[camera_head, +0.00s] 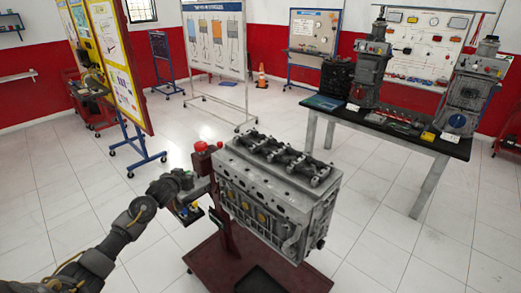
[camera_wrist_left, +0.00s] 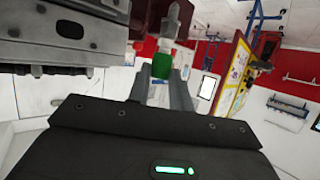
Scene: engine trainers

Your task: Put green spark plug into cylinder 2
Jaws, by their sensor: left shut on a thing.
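The green spark plug (camera_wrist_left: 162,66) is between the two fingers of my left gripper (camera_wrist_left: 160,85) in the left wrist view. The gripper is shut on it. Its pale end points away from the gripper body. In the head view, my left gripper (camera_head: 190,208) is at the left side of the grey engine block (camera_head: 268,204), near its stand post. I cannot make out the plug clearly there. The block also shows at upper left in the left wrist view (camera_wrist_left: 68,32), apart from the plug. Which opening is cylinder 2 cannot be told. My right gripper is not in view.
The engine stand has a dark red base (camera_head: 215,268) and a red knob (camera_head: 201,147) beside the block. A workbench (camera_head: 440,144) with machines stands at the right. A yellow poster board (camera_head: 118,65) stands at the left. The tiled floor (camera_head: 60,185) is clear around them.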

